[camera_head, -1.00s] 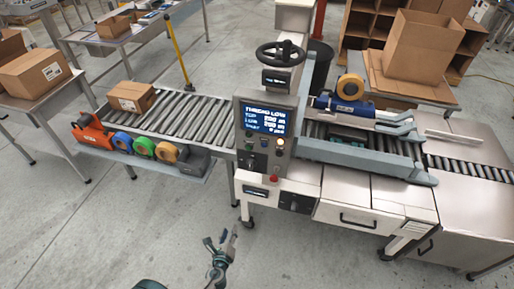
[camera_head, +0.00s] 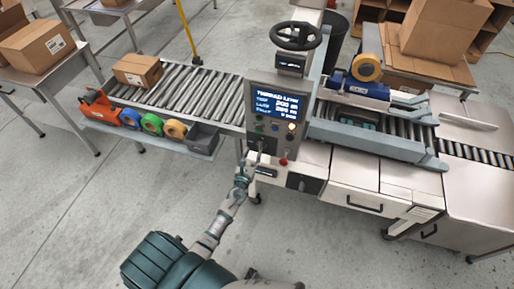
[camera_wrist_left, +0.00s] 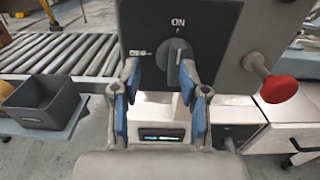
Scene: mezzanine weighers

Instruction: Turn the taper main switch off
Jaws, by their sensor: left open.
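The taper's main switch is a dark rotary knob (camera_wrist_left: 173,52) on a black plate, with "ON" printed above it. Its grip bar stands about upright, pointing at "ON". In the head view the taper's control panel (camera_head: 273,107) stands in the middle, and the knob on its lower part is small and partly hidden by my gripper. My left gripper (camera_head: 249,163) reaches up to the panel's lower part. In the left wrist view its open fingers (camera_wrist_left: 160,74) stand on either side of the knob's lower part; I cannot tell whether they touch it. My right gripper is not in view.
A red mushroom button (camera_wrist_left: 278,89) sticks out right of the knob. A grey bin (camera_head: 203,137) and tape rolls (camera_head: 151,123) are at the left. A handwheel (camera_head: 297,36) is above the panel. The floor in front is clear.

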